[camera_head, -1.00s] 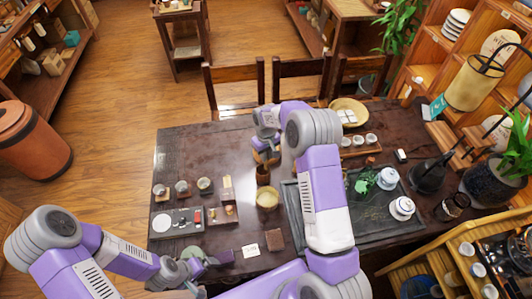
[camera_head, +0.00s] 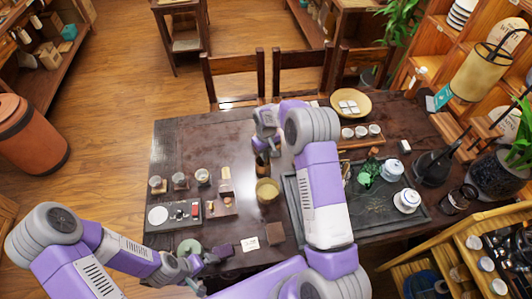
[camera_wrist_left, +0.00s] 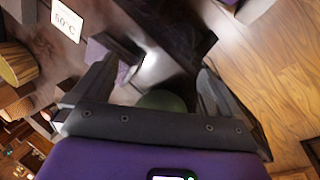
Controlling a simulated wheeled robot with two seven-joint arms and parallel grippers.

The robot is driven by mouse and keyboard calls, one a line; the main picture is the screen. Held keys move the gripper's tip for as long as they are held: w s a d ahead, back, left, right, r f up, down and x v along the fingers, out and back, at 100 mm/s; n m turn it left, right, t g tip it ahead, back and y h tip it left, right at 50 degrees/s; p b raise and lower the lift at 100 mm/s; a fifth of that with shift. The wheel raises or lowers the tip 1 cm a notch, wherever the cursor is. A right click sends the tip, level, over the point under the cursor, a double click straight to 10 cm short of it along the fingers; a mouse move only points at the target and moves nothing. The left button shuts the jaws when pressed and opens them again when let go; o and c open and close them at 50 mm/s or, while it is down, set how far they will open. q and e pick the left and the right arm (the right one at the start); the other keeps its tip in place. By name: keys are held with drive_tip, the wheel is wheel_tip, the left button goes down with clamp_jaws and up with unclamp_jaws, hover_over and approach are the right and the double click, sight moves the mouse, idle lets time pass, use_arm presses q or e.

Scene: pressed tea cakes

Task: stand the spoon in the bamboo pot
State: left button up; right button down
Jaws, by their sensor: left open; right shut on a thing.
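My right gripper (camera_head: 262,146) is directly above the pot's mouth, pointing down, shut on a thin brown thing that I take to be the spoon. The fingers and the pot hide most of it; I cannot tell how far it is inside the pot. My left gripper (camera_head: 208,259) is open and empty at the table's front edge. Its spread fingers (camera_wrist_left: 155,82) show in the left wrist view, with a dull green round thing (camera_wrist_left: 163,101) between and below them.
A dark tea tray (camera_head: 385,225) with white lidded cups stands right of my right arm. The table's back left is clear.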

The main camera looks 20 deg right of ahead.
drive_tip(key=c, duration=1.1)
unclamp_jaws()
drive_tip(key=shift+r, duration=0.1)
wheel_tip(320, 180, up, 8)
drive_tip(key=shift+f, duration=0.25)
use_arm(q)
drive_tip(key=shift+r, duration=0.15)
